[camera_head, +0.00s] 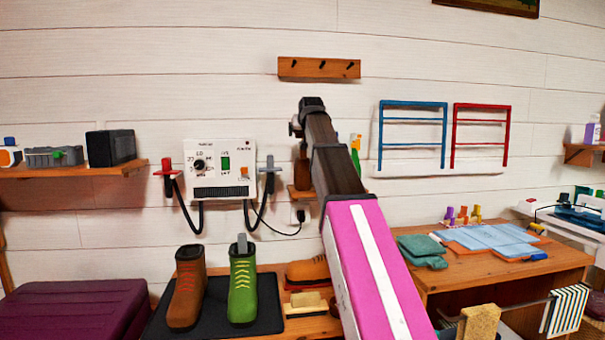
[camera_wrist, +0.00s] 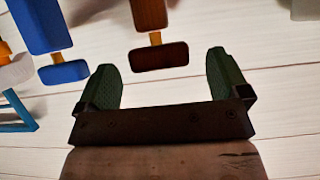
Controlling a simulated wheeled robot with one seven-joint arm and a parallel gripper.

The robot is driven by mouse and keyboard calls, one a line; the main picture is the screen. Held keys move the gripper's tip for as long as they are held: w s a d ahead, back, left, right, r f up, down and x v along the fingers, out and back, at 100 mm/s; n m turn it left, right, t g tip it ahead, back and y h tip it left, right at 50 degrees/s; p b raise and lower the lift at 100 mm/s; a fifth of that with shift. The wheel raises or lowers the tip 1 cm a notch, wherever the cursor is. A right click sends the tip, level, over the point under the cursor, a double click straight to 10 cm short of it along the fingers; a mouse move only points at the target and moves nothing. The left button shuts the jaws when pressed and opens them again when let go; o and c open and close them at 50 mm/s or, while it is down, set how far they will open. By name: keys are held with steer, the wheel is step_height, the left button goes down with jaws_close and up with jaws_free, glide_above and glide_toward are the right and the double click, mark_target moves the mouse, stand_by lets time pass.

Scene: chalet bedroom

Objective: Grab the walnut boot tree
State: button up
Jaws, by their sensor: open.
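The dark brown walnut boot tree (camera_wrist: 158,57) is in the wrist view, a large block joined by a short light-wood neck to a smaller block. The top frame edge cuts off its large block. My gripper (camera_wrist: 165,85) is open, with two green pads. The small block lies in line with the gap between the pads, apparently just ahead of them; nothing is gripped. In the head view a brown piece (camera_head: 301,170), apparently the same boot tree, stands on a small wall shelf (camera_head: 301,193) beside my arm, which hides part of the shelf.
A similar blue piece (camera_wrist: 63,72) is beside the walnut one in the wrist view. A white control box (camera_head: 221,168) with hoses is on the wall to the left. Brown (camera_head: 187,290) and green (camera_head: 242,288) boots stand below. A blue rack (camera_head: 412,137) is to the right.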

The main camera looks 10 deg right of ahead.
steer(key=x, duration=0.4)
steer(key=shift+w+f, duration=0.2)
steer(key=shift+w, duration=0.1)
steer(key=shift+c, duration=0.3)
steer(key=c, duration=1.5)
steer(key=shift+o, duration=0.2)
steer(key=shift+r, duration=0.1)
